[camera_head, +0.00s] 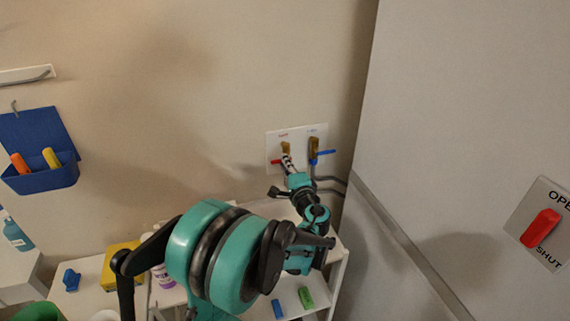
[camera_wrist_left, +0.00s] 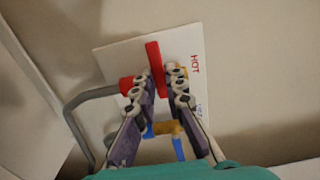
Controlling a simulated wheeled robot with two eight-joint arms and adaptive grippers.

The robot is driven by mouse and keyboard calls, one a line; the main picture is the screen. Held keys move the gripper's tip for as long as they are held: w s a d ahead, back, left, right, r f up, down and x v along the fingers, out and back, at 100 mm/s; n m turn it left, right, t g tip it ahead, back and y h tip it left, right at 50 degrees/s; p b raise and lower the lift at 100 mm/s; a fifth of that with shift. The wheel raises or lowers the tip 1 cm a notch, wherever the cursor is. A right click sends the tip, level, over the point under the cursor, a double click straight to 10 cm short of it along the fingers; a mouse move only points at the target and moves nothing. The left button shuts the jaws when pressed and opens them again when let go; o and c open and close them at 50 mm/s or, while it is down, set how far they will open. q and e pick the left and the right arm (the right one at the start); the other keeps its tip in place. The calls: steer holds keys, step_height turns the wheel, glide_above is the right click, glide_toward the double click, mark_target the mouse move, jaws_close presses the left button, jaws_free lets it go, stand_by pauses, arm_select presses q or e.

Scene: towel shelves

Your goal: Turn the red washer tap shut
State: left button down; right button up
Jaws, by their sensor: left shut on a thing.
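The red washer tap has a brass body (camera_head: 286,147) on a white wall plate (camera_head: 273,141). A bit of its red handle (camera_head: 276,161) shows left of my left gripper (camera_head: 288,163). In the left wrist view the red handle (camera_wrist_left: 154,62) is a flat bar beside the HOT label. It stands between the two fingers of my left gripper (camera_wrist_left: 157,90), which is shut on it. Another red part (camera_wrist_left: 127,86) shows just left of the fingers. The fingers hide part of the tap. My right gripper is not in view.
A blue-handled tap (camera_head: 325,152) sits close on the right, with grey hoses (camera_head: 330,180) below. A white shelf (camera_head: 283,208) stands under my arm. A tall panel with a red OPEN/SHUT lever (camera_head: 540,228) is at right. A blue wall holder (camera_head: 40,180) hangs at left.

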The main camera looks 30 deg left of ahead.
arm_select(q)
steer(key=c, duration=1.6)
jaws_free()
steer(key=shift+o, duration=0.2)
steer(key=shift+d, duration=0.1)
steer(key=v, duration=1.2)
steer(key=s+d+f+n+g+h, duration=0.2)
steer(key=s+f+n+g+h, duration=0.25)
steer(key=s+f+h, duration=0.4)
steer(key=s+d+f+n+h, duration=0.1)
steer(key=s+d+n+h, duration=0.2)
steer(key=s+d, duration=0.7)
steer(key=shift+s+d+n+h, duration=0.25)
steer(key=shift+n+h, duration=0.1)
steer(key=shift+h, duration=0.8)
